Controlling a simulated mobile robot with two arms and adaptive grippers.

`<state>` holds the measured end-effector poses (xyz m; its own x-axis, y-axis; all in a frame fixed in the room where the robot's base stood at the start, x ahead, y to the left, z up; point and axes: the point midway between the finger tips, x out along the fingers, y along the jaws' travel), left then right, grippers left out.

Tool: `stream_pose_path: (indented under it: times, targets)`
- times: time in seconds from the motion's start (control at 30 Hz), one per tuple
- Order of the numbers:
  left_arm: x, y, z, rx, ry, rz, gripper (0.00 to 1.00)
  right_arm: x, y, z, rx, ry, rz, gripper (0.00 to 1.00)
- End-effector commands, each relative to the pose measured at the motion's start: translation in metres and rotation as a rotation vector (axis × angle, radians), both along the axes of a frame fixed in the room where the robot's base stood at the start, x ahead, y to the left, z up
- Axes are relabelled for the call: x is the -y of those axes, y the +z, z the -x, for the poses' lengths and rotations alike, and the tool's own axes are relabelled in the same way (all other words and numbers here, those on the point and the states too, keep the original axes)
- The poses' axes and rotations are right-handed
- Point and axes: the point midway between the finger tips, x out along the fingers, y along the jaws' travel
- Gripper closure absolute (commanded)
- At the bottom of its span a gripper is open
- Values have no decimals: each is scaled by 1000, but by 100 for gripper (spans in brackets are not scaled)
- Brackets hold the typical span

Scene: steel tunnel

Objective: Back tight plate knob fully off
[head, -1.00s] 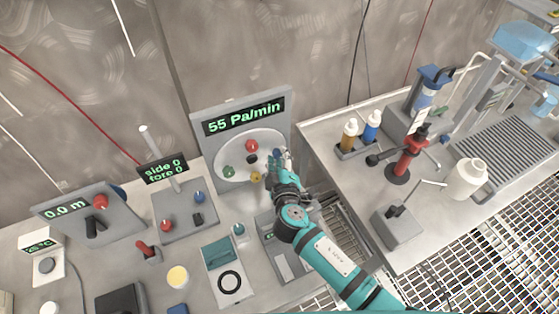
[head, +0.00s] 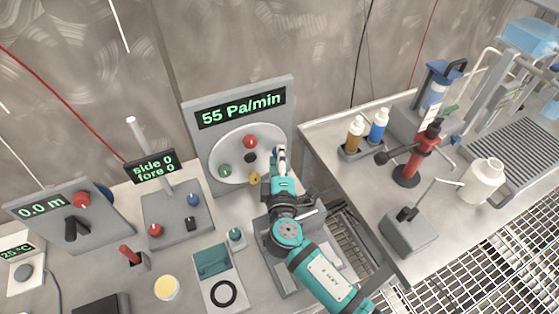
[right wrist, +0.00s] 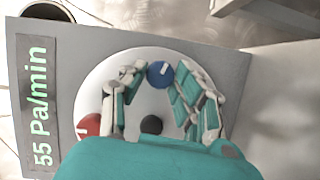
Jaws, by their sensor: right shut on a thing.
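A round pale plate (head: 225,148) is mounted on an upright grey panel (head: 192,125), below a display (head: 240,107) reading 55 Pa/min. It carries a red knob (head: 250,141) at the top, a green knob (head: 225,171) at left, a yellow knob (head: 254,179) at the bottom and a dark centre piece (head: 250,158). A blue knob (right wrist: 160,74) with a white mark shows in the right wrist view, between the fingertips of my right gripper (right wrist: 160,80). My right gripper (head: 281,158) is shut on it at the plate's right side and mostly hides it in the head view. My left gripper is out of view.
Consoles with small knobs and levers (head: 75,215) stand on the bench at left.

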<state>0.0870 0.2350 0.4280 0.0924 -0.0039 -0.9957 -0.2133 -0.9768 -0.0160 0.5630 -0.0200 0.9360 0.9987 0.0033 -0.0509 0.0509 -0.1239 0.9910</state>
Motion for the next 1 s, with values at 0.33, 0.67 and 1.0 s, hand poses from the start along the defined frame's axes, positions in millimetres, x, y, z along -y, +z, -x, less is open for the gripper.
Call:
stream_pose_path:
  times: [0.33, 0.67, 1.0]
  targets:
    - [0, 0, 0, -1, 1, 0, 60, 0, -2, 1, -2, -2, 4, 100]
    - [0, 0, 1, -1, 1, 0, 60, 0, -1, 0, -1, -1, 3, 47]
    - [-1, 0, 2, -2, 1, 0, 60, 0, 25, 0, 4, -1, -3, 47]
